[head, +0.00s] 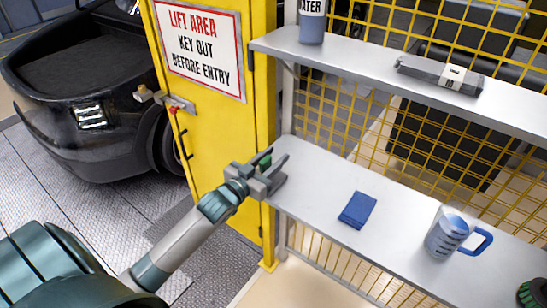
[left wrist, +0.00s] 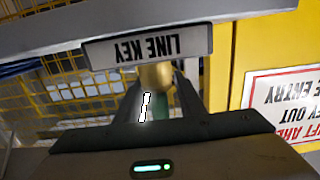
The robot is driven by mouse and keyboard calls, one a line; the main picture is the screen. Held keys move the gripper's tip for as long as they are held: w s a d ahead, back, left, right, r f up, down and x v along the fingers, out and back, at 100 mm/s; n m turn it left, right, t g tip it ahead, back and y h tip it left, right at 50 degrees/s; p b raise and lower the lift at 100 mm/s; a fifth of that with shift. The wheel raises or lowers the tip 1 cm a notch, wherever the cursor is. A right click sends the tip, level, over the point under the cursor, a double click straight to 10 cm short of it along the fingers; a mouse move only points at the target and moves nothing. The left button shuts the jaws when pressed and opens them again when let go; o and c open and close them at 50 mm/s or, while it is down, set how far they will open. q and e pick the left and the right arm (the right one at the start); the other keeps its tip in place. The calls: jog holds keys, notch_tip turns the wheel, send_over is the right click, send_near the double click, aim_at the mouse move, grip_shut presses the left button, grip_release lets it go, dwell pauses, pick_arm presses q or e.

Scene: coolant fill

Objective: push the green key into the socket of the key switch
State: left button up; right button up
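My left gripper (head: 272,168) is at the left end of the lower shelf, beside the yellow post. Its fingers close around the green key (head: 264,161), which shows only in part. In the left wrist view the green key (left wrist: 162,103) lies between the two fingers (left wrist: 158,95). A brass part (left wrist: 156,75) is beyond it, just below a grey plate (left wrist: 150,46) reading LINE KEY, upside down there. Whether the brass part belongs to the key or to the switch, and whether it is inside a socket, I cannot tell. My right gripper is not in view.
The lower shelf (head: 310,190) bears a blue cloth (head: 357,210) and a measuring jug (head: 447,235). The upper shelf (head: 360,62) overhangs it, with a grey bar (head: 440,74) on top. The yellow door (head: 210,130) has a latch (head: 178,103). Yellow mesh (head: 420,140) stands behind.

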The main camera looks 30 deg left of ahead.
pick_arm(q)
jog(key=shift+s, duration=0.1)
jog(key=shift+s, duration=0.4)
jog(key=s+a+b, duration=0.1)
jog(key=s+b, duration=0.5)
jog(key=s, duration=1)
jog(key=shift+s+a+r, duration=0.15)
jog(key=shift+s+r, duration=0.05)
jog(key=shift+r, duration=0.25)
